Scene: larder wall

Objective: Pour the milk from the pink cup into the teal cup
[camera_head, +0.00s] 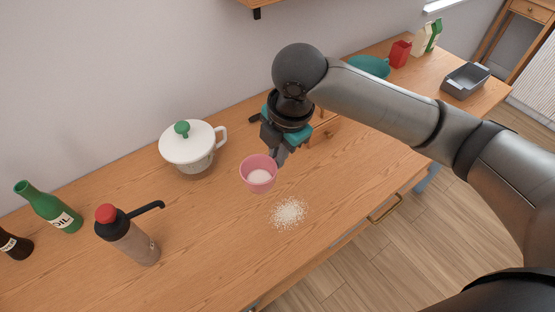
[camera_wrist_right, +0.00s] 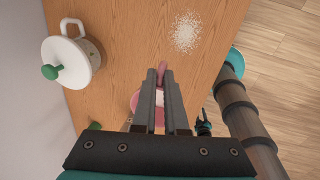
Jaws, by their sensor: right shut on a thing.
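The pink cup (camera_head: 258,173) is held above the table, roughly upright, with white contents inside. My right gripper (camera_head: 279,154) is shut on its handle side; in the right wrist view the gripper (camera_wrist_right: 166,82) hides much of the cup (camera_wrist_right: 139,102). A teal vessel (camera_head: 369,67) stands far back on the table, partly hidden by my right arm; I cannot tell whether it is the teal cup. My left gripper is absent from the head view; a small dark part (camera_wrist_right: 203,122) in the wrist view may be it, its jaws unclear.
White grains (camera_head: 289,213) lie on the table right of the cup. A white lidded pot (camera_head: 190,147), red-topped bottle (camera_head: 128,237), green oil bottle (camera_head: 50,207) and dark bottle (camera_head: 14,244) stand left. A red carton (camera_head: 399,54) and grey tray (camera_head: 465,80) are far right.

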